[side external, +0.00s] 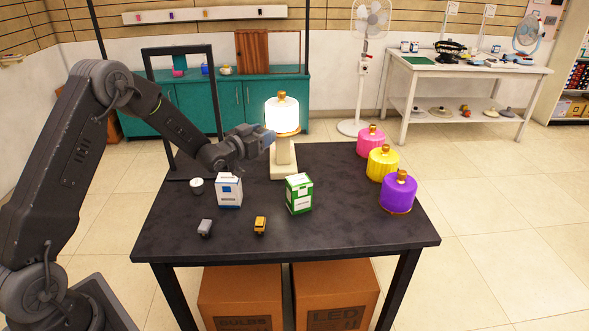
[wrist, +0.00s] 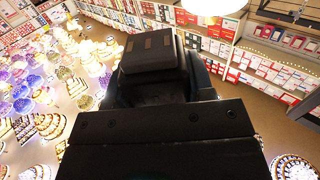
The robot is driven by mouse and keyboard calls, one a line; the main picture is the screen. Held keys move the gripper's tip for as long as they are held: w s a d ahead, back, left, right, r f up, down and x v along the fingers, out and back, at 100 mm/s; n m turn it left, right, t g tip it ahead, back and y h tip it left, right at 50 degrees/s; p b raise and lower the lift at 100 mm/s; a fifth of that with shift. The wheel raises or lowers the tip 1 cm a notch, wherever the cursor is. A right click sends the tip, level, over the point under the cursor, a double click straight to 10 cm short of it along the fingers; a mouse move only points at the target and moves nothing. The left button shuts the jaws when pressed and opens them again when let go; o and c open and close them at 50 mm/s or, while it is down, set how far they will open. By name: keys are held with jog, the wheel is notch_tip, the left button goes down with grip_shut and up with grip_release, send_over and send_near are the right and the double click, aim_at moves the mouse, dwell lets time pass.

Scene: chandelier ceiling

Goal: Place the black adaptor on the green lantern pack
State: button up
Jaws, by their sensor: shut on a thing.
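The green lantern pack (side external: 299,194) is a green and white box standing upright on the dark table, right of centre. My gripper (side external: 264,138) is above the table, up and to the left of the pack, just in front of the lit lamp's stand. In the wrist view it is shut on a black block (wrist: 150,52) with brownish strips on top, which looks like the black adaptor. The adaptor cannot be told apart from my dark gripper in the side view. My gripper and its load are apart from the pack.
A blue and white box (side external: 229,190) stands left of the pack. A grey piece (side external: 205,228) and a yellow piece (side external: 260,225) lie in front. The lit lamp (side external: 282,113) stands behind. Pink, yellow and purple lanterns (side external: 398,193) line the right side. The table's front right is clear.

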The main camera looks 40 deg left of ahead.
jog(key=w+d+f, duration=0.2)
jog(key=d, duration=0.1)
jog(key=w+d+f, duration=0.1)
jog(key=d+f, duration=0.1)
jog(key=d, duration=0.1)
jog(key=w+d+f, duration=0.2)
jog(key=shift+w+d+f, duration=0.15)
jog(key=shift+w+d, duration=0.2)
jog(key=shift+d, duration=0.05)
jog(key=shift+f, duration=2.05)
jog(key=shift+f, duration=0.1)
jog(key=o, duration=1)
